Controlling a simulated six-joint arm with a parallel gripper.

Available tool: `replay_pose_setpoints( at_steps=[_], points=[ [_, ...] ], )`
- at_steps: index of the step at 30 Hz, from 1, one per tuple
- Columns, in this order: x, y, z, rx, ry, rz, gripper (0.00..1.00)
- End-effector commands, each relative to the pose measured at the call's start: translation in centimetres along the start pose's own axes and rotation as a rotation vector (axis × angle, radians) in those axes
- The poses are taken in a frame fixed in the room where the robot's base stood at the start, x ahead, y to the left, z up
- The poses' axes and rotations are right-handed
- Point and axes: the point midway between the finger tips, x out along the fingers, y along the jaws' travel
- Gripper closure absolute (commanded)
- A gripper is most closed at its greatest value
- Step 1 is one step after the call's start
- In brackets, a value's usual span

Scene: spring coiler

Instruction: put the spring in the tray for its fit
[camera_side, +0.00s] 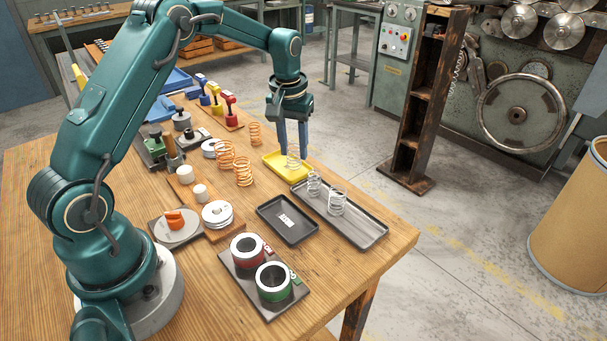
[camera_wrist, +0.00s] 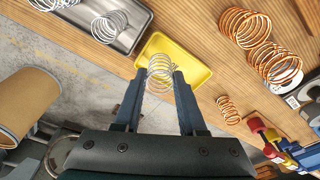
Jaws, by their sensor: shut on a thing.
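My gripper (camera_side: 292,147) points down over the yellow tray (camera_side: 274,162) and is shut on a silver spring (camera_side: 293,163). In the wrist view the spring (camera_wrist: 160,72) sits between the two fingertips (camera_wrist: 160,78), with the yellow tray (camera_wrist: 199,72) behind it. The spring looks upright in the side view; I cannot tell whether it touches the tray floor. A dark tray with a white label (camera_side: 273,212) lies nearer the front. A long grey tray (camera_side: 362,228) holds silver springs (camera_side: 337,203). A board carries a red-marked ring (camera_side: 246,248) and a green-marked ring (camera_side: 273,281).
Several copper springs (camera_side: 243,172) stand on the wooden table left of the yellow tray. The table's front right corner (camera_side: 385,262) is clear.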

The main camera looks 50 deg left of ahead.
Motion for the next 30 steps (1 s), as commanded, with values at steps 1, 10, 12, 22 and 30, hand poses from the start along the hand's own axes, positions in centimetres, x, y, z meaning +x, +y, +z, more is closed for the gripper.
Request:
replay_pose_setpoints(
  at_steps=[1,10,12,22,30],
  points=[
    [0.00,0.00,-0.01,0.000,0.000,0.000,0.91],
    [0.00,0.00,0.00,0.000,0.000,0.000,0.91],
    [0.00,0.00,0.00,0.000,0.000,0.000,0.91],
    [0.35,0.00,0.06,0.000,-0.001,0.000,0.91],
    [0.86,0.00,0.11,0.000,0.000,0.000,0.91]
  ],
)
